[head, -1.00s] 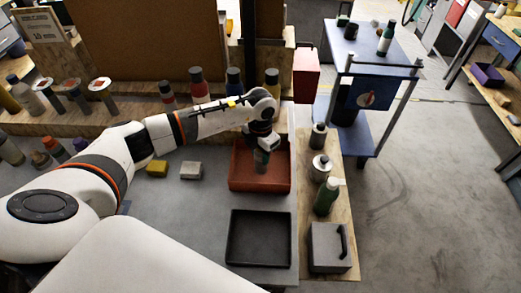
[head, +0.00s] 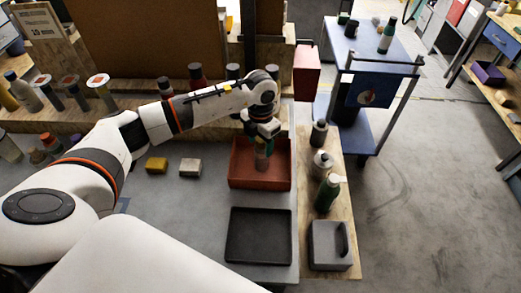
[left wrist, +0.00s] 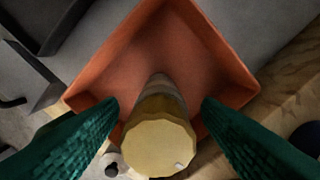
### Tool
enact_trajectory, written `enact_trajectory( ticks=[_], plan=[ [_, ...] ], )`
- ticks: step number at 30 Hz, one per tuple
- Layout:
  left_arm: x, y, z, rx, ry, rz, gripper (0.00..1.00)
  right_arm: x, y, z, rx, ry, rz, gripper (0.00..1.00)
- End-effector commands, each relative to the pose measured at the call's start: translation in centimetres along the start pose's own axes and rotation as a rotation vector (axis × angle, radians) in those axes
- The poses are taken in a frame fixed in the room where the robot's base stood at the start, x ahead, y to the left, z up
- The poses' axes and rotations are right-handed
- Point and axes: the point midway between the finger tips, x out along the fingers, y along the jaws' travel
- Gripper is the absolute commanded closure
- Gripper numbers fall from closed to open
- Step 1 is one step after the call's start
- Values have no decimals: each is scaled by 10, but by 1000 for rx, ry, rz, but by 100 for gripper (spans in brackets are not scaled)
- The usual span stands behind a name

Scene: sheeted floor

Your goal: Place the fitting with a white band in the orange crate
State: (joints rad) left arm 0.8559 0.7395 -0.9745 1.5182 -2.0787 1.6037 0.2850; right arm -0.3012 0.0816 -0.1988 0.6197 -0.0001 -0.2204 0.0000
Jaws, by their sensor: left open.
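The orange crate (head: 281,183) stands on the grey table right of centre in the head view. It also fills the middle of the left wrist view (left wrist: 222,72). A cylindrical fitting (left wrist: 160,145) with a pale yellow end and a greyish body is between my left fingers, over the crate's inside. It shows dimly in the head view (head: 262,161). No white band can be made out clearly. My left gripper (left wrist: 160,106) is open, with a dark green finger on each side of the fitting and visible gaps. It cannot be told whether the fitting touches the crate floor. My right gripper is not visible.
A black tray (head: 233,257) lies in front of the crate. A yellow block (head: 156,165) and a pale block (head: 190,167) lie to its left. Several bottles line the back shelf.

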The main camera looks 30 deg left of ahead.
Motion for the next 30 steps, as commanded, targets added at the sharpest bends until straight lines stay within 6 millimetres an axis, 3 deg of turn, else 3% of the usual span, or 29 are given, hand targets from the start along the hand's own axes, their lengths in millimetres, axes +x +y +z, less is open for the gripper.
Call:
enact_trajectory(
  ticks=[6, 12, 18, 30],
  plan=[
    [-46, 0, -1, 1, 6, -3, 41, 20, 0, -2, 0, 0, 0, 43],
    [-76, 0, -1, 1, 3, -1, 41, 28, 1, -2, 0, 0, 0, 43],
    [-86, 0, 0, 0, 0, -1, 41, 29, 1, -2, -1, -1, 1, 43],
    [-86, 0, 0, 0, 0, -1, 41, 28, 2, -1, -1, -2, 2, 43]
  ],
)
